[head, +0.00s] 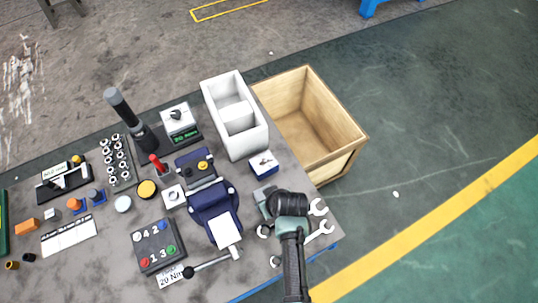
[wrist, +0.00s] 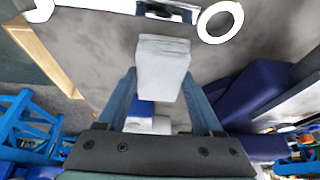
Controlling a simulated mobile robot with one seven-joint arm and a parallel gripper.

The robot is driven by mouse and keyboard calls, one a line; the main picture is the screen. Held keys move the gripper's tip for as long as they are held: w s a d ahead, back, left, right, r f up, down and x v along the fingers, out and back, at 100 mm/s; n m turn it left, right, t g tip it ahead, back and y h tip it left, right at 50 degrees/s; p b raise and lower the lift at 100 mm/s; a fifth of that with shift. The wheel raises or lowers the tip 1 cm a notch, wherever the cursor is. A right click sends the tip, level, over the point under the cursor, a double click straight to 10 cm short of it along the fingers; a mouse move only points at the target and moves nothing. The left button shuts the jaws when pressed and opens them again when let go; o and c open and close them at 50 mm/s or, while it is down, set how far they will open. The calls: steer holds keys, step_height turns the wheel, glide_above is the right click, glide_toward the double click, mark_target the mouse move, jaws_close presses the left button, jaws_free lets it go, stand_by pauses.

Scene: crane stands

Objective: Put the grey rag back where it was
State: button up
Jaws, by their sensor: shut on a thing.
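My gripper (wrist: 163,98) is shut on a pale grey, block-shaped bundle, which I take for the grey rag (wrist: 161,68). The rag sits between the two fingers and sticks out past their tips. In the head view my gripper (head: 264,203) is over the right part of the grey workbench (head: 185,279), just right of the blue vise (head: 212,201). Part of the rag (head: 262,193) shows there beside my wrist. I cannot tell whether the rag touches anything below. My arm hides part of the bench's right end.
A small blue-and-white box (head: 264,165) stands just behind my gripper. Several wrenches (head: 318,227) lie at the right edge. A white divided bin (head: 234,117) stands at the back, with an open wooden crate (head: 315,120) beyond the bench. A long-handled tool (head: 211,263) lies in front.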

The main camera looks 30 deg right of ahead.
steer(key=shift+f, duration=0.25)
steer(key=o, duration=1.3)
steer(key=shift+r, duration=0.1)
steer(key=shift+r, duration=0.1)
steer(key=p+v, duration=0.1)
steer(key=v, duration=1.1)
steer(key=shift+p, duration=0.3)
steer(key=shift+r, duration=0.1)
